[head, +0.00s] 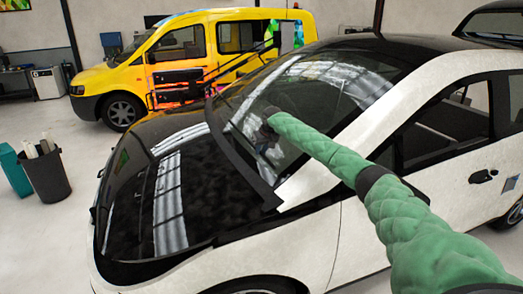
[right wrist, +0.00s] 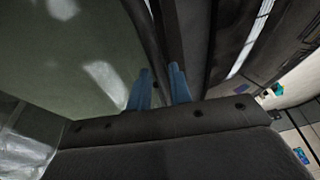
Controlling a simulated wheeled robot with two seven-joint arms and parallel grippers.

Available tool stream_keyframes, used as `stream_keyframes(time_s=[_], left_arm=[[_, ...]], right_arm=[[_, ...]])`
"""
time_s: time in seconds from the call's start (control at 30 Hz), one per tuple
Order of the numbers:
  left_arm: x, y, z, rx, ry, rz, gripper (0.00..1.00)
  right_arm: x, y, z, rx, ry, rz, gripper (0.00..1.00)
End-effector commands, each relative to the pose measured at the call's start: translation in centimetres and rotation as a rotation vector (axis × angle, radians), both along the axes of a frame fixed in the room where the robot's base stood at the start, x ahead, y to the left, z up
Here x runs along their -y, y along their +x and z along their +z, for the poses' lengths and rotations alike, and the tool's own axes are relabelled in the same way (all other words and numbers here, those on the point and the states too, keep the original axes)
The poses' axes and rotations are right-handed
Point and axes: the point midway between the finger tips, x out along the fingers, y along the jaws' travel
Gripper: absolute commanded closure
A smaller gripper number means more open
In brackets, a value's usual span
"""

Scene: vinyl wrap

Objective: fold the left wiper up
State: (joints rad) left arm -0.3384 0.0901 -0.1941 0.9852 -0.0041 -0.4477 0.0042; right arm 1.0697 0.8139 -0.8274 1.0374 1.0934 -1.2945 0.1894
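My right gripper (head: 264,139) is small and dark in the head view, at the end of the green-sleeved arm, low over the windshield (head: 300,85) of the white car. In the right wrist view its two blue fingers (right wrist: 160,72) stand apart, with a gap between them. A thin dark bar (right wrist: 152,30), which looks like a wiper, runs down towards this gap beside a wider dark strip (right wrist: 172,35). I cannot tell whether the fingers touch it. My left gripper is not in view.
The white car's black hood (head: 150,190) lies left of the gripper, and its white door (head: 450,190) is at the right. A yellow van (head: 180,60) stands behind. A dark bin (head: 46,172) stands on the open floor at the left.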

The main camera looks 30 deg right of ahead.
Motion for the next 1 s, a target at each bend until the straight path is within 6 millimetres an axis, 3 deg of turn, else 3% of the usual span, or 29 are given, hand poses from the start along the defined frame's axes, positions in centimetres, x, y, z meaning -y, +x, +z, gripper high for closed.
stream_keyframes(time_s=[0.03, 0.1, 0.47, 0.7, 1.0], left_arm=[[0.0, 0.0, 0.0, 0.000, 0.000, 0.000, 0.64], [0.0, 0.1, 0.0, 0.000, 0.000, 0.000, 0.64], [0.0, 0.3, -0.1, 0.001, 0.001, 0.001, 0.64], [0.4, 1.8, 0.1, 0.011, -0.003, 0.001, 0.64], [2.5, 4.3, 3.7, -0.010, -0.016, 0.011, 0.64]], right_arm=[[0.0, 0.0, 0.0, 0.000, 0.000, 0.000, 0.89], [0.0, 0.0, 0.0, 0.000, 0.000, 0.000, 1.00], [-0.1, -0.1, 0.1, 0.019, -0.002, 0.013, 1.00], [-0.4, -0.3, 0.8, 0.113, -0.016, 0.072, 1.00], [-1.5, -1.7, 2.7, 0.325, -0.046, 0.206, 1.00]])
